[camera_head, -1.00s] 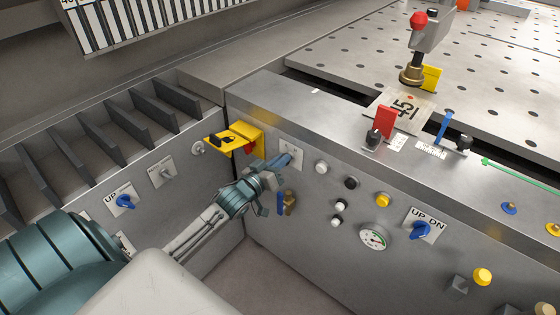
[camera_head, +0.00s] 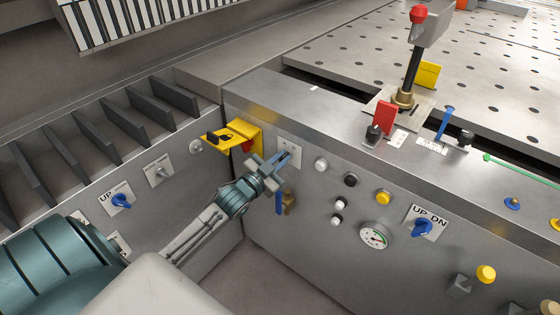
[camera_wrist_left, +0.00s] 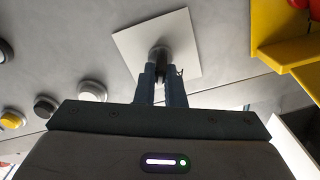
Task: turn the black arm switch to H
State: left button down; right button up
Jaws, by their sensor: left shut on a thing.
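The switch sits on a small white plate (camera_head: 296,148) on the front panel, at the inner corner; the plate also shows in the wrist view (camera_wrist_left: 185,38). My left gripper (camera_head: 283,160) points at this plate. In the wrist view its two fingers (camera_wrist_left: 160,72) are shut on the small dark switch knob (camera_wrist_left: 159,54), one finger on each side. The fingers cover much of the knob, and I cannot read the plate's letters or which mark the knob points to. My right gripper is not in view.
A yellow bracket (camera_head: 247,130) stands just left of the gripper. A blue-handled valve (camera_head: 280,202) is just below. On the table, a black post with brass foot (camera_head: 404,98) stands on a pale plate.

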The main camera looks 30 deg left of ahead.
pick_arm(q)
jog(key=shift+m, duration=0.7)
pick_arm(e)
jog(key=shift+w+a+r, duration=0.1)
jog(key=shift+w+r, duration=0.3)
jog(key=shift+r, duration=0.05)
pick_arm(q)
jog(key=c, duration=1.5)
grip_release()
